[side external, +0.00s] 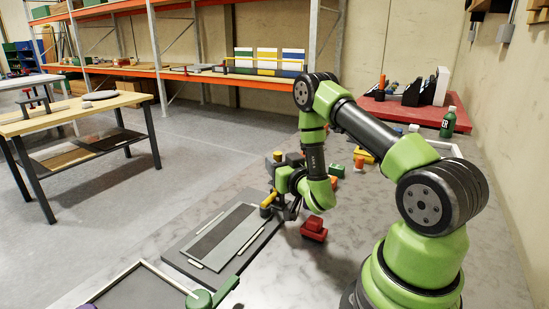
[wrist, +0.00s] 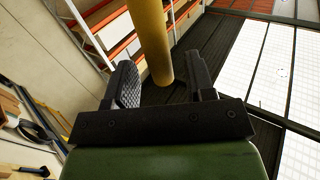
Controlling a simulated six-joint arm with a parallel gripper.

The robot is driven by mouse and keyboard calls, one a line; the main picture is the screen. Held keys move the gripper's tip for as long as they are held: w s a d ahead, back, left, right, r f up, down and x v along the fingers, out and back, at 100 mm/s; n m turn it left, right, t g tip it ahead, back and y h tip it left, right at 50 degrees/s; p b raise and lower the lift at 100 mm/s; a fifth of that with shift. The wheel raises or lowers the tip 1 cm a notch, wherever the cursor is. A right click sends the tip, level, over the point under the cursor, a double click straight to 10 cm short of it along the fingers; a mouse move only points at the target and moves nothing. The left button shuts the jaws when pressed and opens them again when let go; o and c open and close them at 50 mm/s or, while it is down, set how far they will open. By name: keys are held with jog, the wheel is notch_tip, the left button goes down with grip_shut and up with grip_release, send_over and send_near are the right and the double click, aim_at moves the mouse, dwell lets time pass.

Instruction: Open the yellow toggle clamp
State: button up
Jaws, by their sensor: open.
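The yellow toggle clamp shows as a yellow handle (side external: 268,199) at the far right end of the grey plate in the side external view. In the wrist view the yellow handle (wrist: 151,42) is a thick bar coming down from the top, with its end between my fingers. My gripper (side external: 287,209) is low beside the handle, and it also shows in the wrist view (wrist: 160,68). Its two fingers stand apart on either side of the handle, with a visible gap. The clamp's base and pivot are hidden behind my gripper.
The grey plate with its dark strip (side external: 226,233) lies just left of my gripper. A red clamp (side external: 313,231) stands close on the right. Orange and green pieces (side external: 336,171) stand behind. A framed tray (side external: 140,288) and a green clamp (side external: 212,294) are in front.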

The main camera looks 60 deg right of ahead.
jog(key=shift+x, duration=1.85)
grip_shut()
